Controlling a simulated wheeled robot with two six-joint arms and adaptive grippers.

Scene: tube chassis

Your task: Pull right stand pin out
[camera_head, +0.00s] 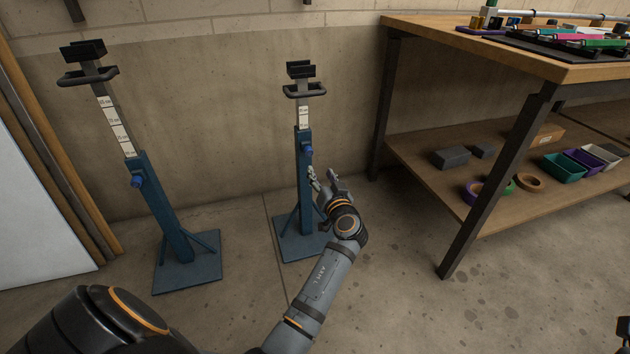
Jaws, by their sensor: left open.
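The right stand (304,190) is a blue post on a square base, with a marked inner bar and a black cradle on top. Its pin shows as a small blue knob (309,152) on the right side of the post. My left gripper (322,182) is open and empty, just below and to the right of this knob. It seems apart from the knob, though its fingers overlap the post's edge in the picture. The arm hides part of the base. The left stand (168,215) has a similar blue knob (137,181).
A wooden workbench (460,40) with a lower shelf (430,165) of bins and tape rolls stands at the right; its dark front leg (500,180) reaches the floor. A wall is close behind the stands. The floor between the stands is clear.

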